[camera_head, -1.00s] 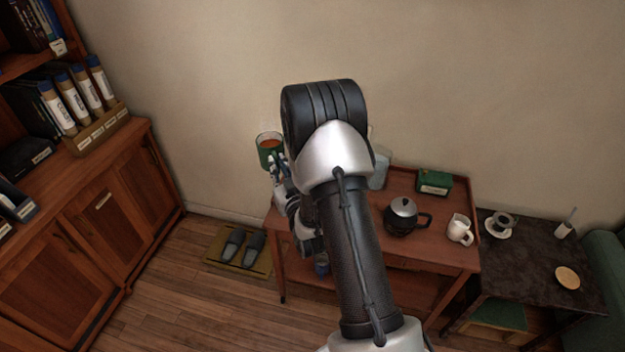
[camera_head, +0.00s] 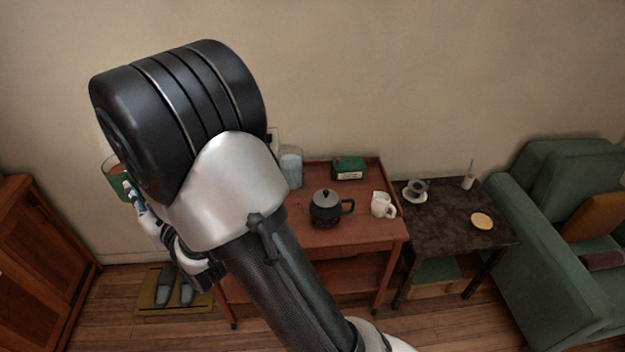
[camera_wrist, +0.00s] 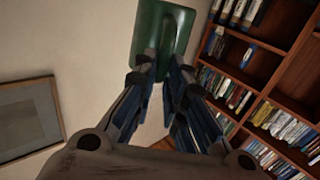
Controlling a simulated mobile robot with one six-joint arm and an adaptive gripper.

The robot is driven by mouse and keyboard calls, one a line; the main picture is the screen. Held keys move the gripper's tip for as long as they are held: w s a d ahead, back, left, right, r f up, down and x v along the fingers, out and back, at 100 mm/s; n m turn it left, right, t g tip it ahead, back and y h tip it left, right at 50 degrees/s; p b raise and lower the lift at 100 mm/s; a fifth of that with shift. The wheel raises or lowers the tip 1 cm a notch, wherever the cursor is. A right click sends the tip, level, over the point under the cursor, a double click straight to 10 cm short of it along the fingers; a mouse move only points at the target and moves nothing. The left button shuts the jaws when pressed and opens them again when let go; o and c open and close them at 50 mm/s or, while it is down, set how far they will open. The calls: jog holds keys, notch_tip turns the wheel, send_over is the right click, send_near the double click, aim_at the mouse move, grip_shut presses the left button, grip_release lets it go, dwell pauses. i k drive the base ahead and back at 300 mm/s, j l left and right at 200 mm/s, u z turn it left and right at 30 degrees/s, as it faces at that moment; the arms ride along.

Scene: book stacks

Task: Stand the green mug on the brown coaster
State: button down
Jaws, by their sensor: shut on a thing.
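The green mug (camera_head: 119,187) is held up at the left of the head view, with brown-orange liquid showing inside its rim. My gripper (camera_head: 130,191) is shut on it; my arm hides part of the mug. In the wrist view the mug (camera_wrist: 163,35) fills the top middle, between the tips of my gripper (camera_wrist: 163,66). The coaster (camera_head: 482,220) is a small round tan disc lying bare on the dark side table (camera_head: 455,236) at the right, well away from the mug.
A wooden trolley (camera_head: 345,237) carries a black teapot (camera_head: 326,208), white jug (camera_head: 381,205) and green box (camera_head: 349,168). A green armchair (camera_head: 545,200) stands at right.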

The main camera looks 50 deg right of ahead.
aim_at(480, 224)
jog(key=l+z, duration=0.15)
jog(key=z, duration=2.55)
jog(key=i+j, duration=0.2)
jog(key=i, duration=0.2)
jog(key=i+j+z, duration=0.1)
jog(key=i, duration=0.35)
jog(key=i+j, duration=0.3)
jog(key=i, duration=0.1)
